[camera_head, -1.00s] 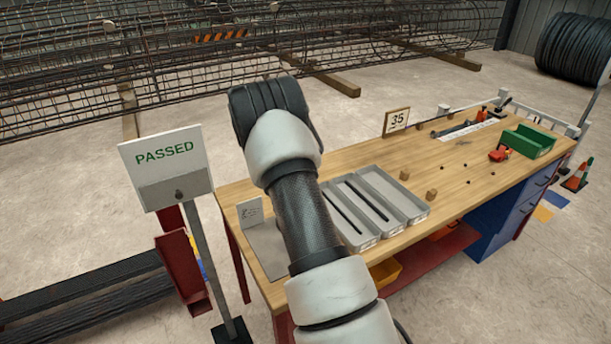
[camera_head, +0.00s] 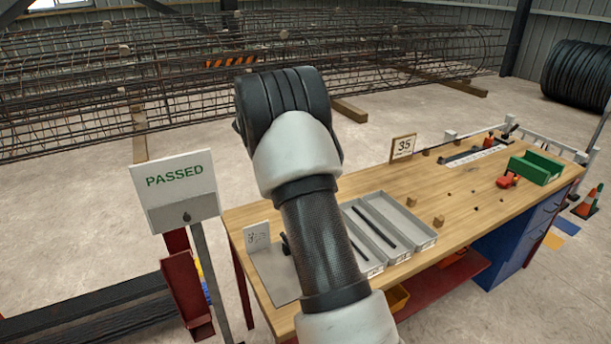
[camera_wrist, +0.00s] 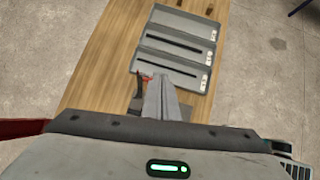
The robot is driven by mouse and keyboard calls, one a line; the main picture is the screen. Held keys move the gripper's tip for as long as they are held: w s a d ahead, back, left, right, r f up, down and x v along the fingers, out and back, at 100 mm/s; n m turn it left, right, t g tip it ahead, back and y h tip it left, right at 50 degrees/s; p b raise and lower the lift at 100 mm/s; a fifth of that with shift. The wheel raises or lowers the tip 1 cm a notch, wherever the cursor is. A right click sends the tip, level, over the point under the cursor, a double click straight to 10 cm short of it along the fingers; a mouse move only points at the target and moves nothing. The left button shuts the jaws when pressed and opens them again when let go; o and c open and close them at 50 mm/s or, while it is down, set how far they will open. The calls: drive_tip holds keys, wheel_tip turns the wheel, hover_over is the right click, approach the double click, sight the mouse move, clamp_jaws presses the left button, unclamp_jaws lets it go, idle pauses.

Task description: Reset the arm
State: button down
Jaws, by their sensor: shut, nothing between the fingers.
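My arm (camera_head: 318,225) rises through the middle of the head view, with its dark elbow at the top. It covers part of the workbench. My gripper (camera_wrist: 163,82) shows in the wrist view as pale fingers, shut and empty, pointing over the workbench beside the grey trays. In the head view the gripper is mostly hidden behind the arm. The wooden workbench (camera_head: 467,203) also shows in the wrist view (camera_wrist: 95,75). Three grey trays lie on it. One tray (camera_wrist: 185,24) is empty, and the other two each hold a dark rod (camera_wrist: 172,45).
A "PASSED" sign (camera_head: 175,180) stands left of the bench. A "35" sign (camera_head: 403,147), wooden blocks (camera_head: 438,220), a green bin (camera_head: 535,168) and a red tool (camera_head: 508,180) are on the bench. Rebar cages (camera_head: 200,75) lie behind, with open floor between.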

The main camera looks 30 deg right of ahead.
drive_tip(key=s+a+r+m+t+y, duration=0.2)
drive_tip(key=s+a+r+m+y, duration=0.2)
drive_tip(key=s+a+r+m, duration=1)
drive_tip(key=s+a+m+y, duration=0.1)
drive_tip(key=s+a+m, duration=0.1)
drive_tip(key=s, duration=0.5)
drive_tip(key=s+a+m+t+y, duration=0.1)
drive_tip(key=s+a+m, duration=0.1)
drive_tip(key=s+a, duration=0.3)
drive_tip(key=s+a+m+t+y, duration=0.1)
drive_tip(key=s+a, duration=0.3)
drive_tip(key=s, duration=0.6)
drive_tip(key=shift+s+f+m+y, duration=0.25)
drive_tip(key=shift+f+m+y, duration=0.05)
drive_tip(key=shift+f+m, duration=0.1)
